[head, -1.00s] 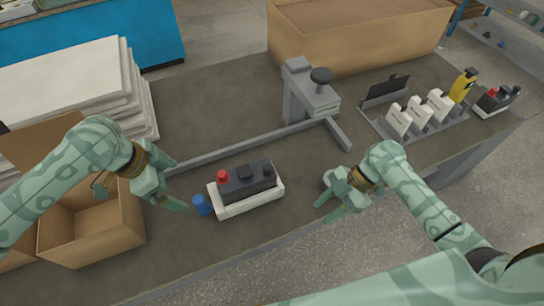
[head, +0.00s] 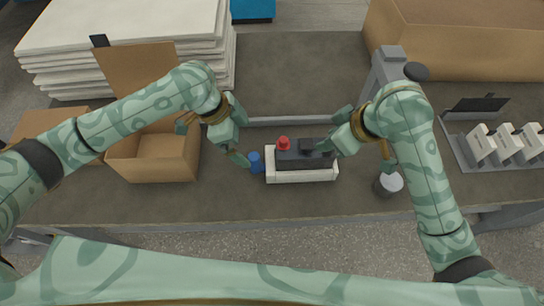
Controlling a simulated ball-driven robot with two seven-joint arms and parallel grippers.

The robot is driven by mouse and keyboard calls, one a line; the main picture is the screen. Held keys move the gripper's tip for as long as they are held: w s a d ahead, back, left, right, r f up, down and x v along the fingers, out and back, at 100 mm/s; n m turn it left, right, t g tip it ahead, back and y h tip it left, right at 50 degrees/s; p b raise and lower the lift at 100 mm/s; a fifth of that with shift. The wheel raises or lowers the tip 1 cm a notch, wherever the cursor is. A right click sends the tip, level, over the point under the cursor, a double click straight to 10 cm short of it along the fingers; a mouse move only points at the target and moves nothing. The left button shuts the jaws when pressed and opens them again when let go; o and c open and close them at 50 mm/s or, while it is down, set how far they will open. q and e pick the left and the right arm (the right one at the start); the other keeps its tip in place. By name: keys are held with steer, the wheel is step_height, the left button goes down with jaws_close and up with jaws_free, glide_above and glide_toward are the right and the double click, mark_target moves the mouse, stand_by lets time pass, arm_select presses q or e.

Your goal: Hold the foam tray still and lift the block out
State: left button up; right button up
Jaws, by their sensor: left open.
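The block (head: 303,160) is a dark grey battery-like piece with a red cap on its left end. It sits in the white foam tray (head: 300,177) on the dark bench top. My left gripper (head: 213,142) is open and empty, left of the tray, with a fingertip near a small blue cylinder (head: 256,163) beside the tray's left end. My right gripper (head: 352,148) is at the block's right end and covers part of it. Whether it touches the block, and how wide its jaws are, I cannot tell.
An open cardboard box (head: 155,165) stands left, with stacked white sheets (head: 125,40) behind it. A metal stand (head: 390,65) and a grey rail (head: 290,121) lie behind the tray. A metal cup (head: 388,185) is to the right. A rack with white pieces (head: 505,147) is far right.

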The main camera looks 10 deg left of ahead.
mark_target(272, 176)
arm_select(q)
steer(key=x, duration=1.3)
steer(key=shift+f, duration=0.4)
steer(key=c, duration=0.8)
